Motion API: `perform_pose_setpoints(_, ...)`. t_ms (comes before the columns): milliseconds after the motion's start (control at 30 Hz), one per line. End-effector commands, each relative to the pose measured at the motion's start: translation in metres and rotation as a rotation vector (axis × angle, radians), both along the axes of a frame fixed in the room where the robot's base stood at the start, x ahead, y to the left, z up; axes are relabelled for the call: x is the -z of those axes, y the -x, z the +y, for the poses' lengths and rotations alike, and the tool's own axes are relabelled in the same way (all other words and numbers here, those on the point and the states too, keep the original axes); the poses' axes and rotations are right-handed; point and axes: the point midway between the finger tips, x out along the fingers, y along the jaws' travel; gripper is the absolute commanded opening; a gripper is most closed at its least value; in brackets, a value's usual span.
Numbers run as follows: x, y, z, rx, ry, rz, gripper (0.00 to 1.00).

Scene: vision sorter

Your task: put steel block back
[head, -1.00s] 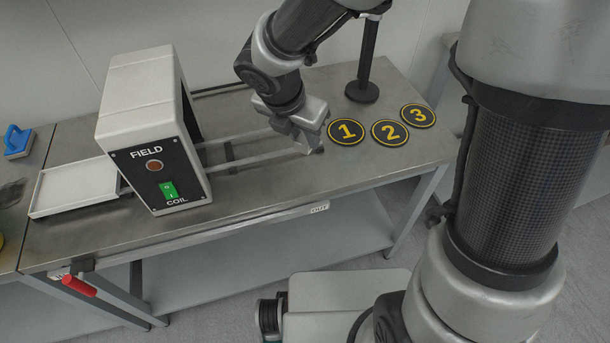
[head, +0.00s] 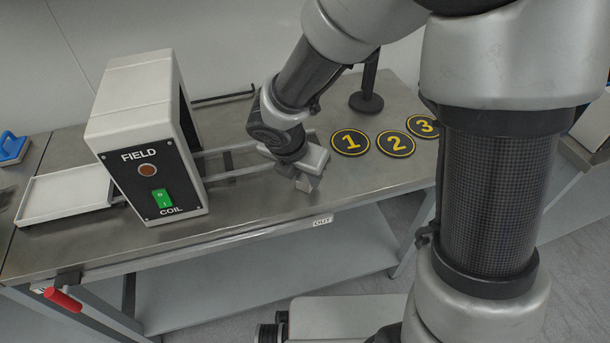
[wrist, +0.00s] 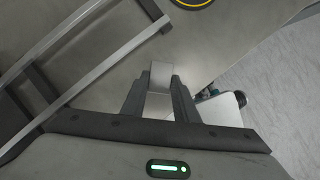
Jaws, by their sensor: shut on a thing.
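My gripper (head: 303,176) is low over the front part of the metal bench, to the right of the coil housing (head: 147,140). In the wrist view, my gripper (wrist: 159,90) is shut on a small grey steel block (wrist: 161,72), which shows between the dark fingertips. In the head view, the held block (head: 305,185) shows only in part below the fingers. I cannot tell whether it touches the bench top.
Two grey rails (head: 226,160) run right from the housing, behind my gripper. Round pads numbered 1 (head: 350,142), 2 (head: 396,144) and 3 (head: 423,126) lie to the right. A white tray (head: 65,196) is at the left. The bench front edge with an OUT label (head: 323,220) is close.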

Motion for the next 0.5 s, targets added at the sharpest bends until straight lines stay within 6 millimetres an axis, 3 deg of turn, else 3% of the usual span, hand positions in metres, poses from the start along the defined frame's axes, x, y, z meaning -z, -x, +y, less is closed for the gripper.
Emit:
perform_pose_setpoints(100,0.0028,-0.0005,0.0002,0.0,0.0,-0.001,0.0)
perform_pose_setpoints(133,0.0032,-0.0001,0.0001,0.0,0.0,0.0,0.29)
perform_pose_setpoints(233,0.0022,-0.0001,0.0001,0.0,0.0,0.0,0.46)
perform_pose_setpoints(500,0.0018,-0.0001,0.0,0.001,0.0,0.0,0.46)
